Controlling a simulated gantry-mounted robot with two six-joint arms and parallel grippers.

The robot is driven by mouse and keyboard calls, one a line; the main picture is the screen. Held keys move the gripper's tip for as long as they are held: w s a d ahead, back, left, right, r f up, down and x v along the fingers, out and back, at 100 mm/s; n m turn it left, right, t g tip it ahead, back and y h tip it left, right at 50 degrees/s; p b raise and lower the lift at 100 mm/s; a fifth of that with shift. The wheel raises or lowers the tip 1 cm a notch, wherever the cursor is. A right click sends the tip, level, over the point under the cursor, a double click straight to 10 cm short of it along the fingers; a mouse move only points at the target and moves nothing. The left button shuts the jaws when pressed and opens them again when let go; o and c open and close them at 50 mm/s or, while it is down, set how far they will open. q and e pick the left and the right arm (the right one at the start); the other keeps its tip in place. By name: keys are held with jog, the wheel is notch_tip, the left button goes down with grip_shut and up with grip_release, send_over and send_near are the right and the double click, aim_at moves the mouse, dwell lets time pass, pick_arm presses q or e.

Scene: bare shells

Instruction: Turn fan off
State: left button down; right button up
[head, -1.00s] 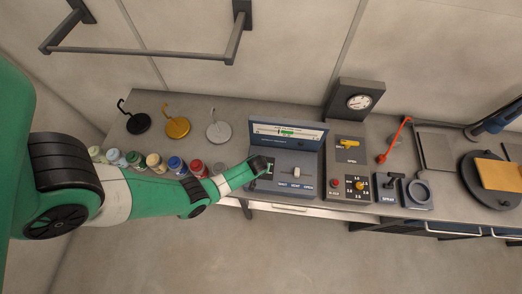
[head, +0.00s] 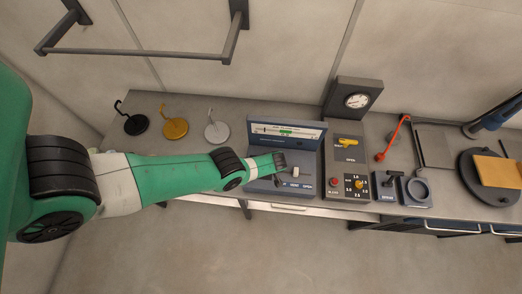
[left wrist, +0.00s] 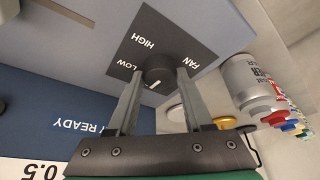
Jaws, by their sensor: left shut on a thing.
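The fan control is a dark square plate (left wrist: 165,37) with the words FAN, HIGH and LOW, and a round black knob (left wrist: 158,72) in its middle. In the left wrist view my left gripper (left wrist: 160,76) has one finger on each side of the knob and is shut on it. A short white mark shows by the knob; its setting cannot be read. My right gripper is not in view.
A white slider knob (head: 295,171) is close to the right of my left gripper. Hooked weights (head: 175,127) stand behind my arm. A yellow-handled panel (head: 350,150) is at right.

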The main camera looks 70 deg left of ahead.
pick_arm(q)
jog(key=shift+r+n, duration=0.1)
jog(key=shift+n, duration=0.5)
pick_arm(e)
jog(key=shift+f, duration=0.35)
pick_arm(q)
jog(key=shift+c, duration=1.5)
grip_release()
